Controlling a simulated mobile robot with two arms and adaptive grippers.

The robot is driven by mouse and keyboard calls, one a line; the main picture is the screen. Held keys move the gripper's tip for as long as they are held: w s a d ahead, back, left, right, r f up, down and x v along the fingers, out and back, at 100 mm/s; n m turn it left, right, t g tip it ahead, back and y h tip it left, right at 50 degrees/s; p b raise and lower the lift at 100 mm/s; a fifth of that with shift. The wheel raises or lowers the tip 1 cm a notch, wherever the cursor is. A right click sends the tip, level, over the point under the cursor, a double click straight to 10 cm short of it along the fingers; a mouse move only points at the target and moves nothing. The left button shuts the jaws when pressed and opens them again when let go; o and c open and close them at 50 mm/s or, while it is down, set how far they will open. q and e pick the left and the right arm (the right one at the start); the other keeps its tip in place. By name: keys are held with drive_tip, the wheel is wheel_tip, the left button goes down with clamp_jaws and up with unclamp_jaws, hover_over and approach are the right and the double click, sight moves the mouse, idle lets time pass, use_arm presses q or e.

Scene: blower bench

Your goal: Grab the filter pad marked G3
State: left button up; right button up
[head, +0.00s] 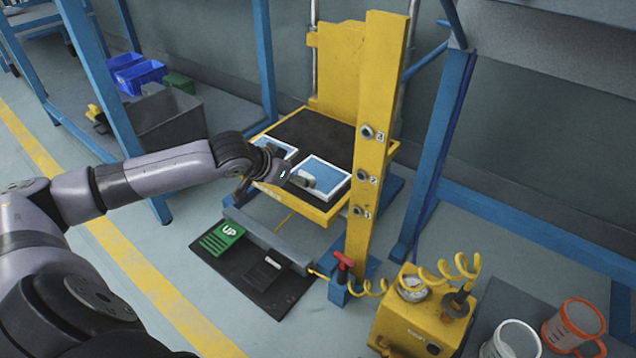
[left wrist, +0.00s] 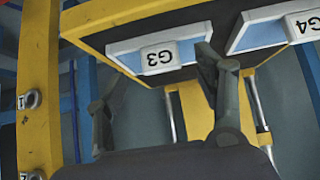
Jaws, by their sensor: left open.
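The filter pad marked G3 (left wrist: 184,53) has a white frame, a blue face and a white label that reads upside down in the left wrist view. In the head view it is the right-hand pad (head: 325,177) on the yellow lift platform, nearest the post. My left gripper (head: 288,167) is open at the platform's front edge, by the pads. In the left wrist view the fingers (left wrist: 155,72) stand apart on either side of the G3 label, with nothing between them. The pad marked G4 (left wrist: 262,36) lies beside it, partly hidden by my gripper in the head view.
A dark mat (head: 238,262) below bears a green UP pedal (head: 222,238) and a dark pedal (head: 263,272). A yellow box (head: 415,320) with a coiled hose and two mugs are at lower right.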

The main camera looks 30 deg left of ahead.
sight(319, 172)
use_arm(q)
drive_tip(key=shift+b+x, duration=1.4)
drive_tip(key=shift+x, duration=0.55)
drive_tip(key=shift+s, duration=0.1)
drive_tip(key=shift+c, duration=0.4)
clamp_jaws()
